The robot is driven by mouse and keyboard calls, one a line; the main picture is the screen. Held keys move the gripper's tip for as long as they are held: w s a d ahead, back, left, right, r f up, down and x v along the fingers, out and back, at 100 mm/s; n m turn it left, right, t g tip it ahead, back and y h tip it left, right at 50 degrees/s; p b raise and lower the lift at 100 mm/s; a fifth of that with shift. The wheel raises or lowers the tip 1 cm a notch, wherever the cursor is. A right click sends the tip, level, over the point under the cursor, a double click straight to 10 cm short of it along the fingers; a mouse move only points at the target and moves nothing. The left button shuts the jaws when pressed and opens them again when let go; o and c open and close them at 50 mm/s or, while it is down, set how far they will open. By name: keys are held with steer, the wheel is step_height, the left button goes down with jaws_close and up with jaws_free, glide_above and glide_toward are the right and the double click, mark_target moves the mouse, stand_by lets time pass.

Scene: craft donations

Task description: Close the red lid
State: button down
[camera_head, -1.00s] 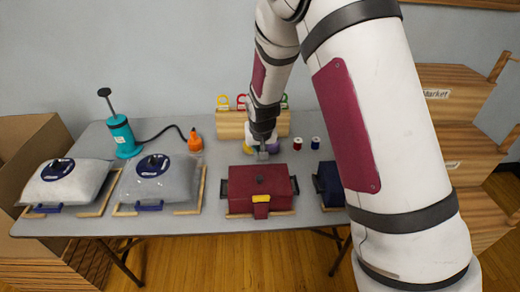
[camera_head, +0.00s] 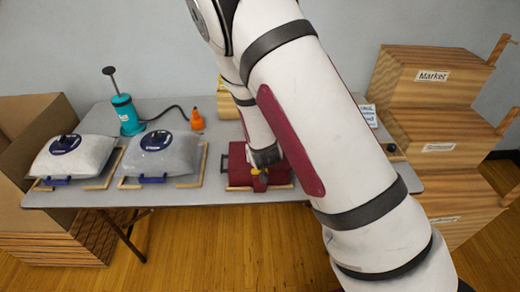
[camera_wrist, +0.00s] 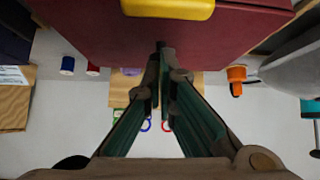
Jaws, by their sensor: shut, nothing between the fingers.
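The dark red box (camera_head: 238,170) stands on the table, with its lid down as far as I can see. My arm hides most of its top and right side in the head view. In the wrist view the red surface (camera_wrist: 90,25) fills the top, with a yellow latch piece (camera_wrist: 168,8) on it. My gripper (camera_wrist: 162,45) is shut and empty, its fingertips at the red surface just below the latch piece in that picture. I cannot tell whether they touch it. In the head view my gripper (camera_head: 256,172) is low over the box front, partly hidden.
Two clear vacuum bags (camera_head: 75,158) (camera_head: 160,155) lie on wooden frames left of the box. A teal pump (camera_head: 127,115) and an orange nozzle (camera_head: 196,120) stand behind them. Thread spools (camera_wrist: 67,65) and a wooden rack (camera_wrist: 118,88) are behind the box.

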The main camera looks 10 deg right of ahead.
steer(key=shift+s+f, duration=0.25)
steer(key=shift+f, duration=0.2)
stand_by(0.5)
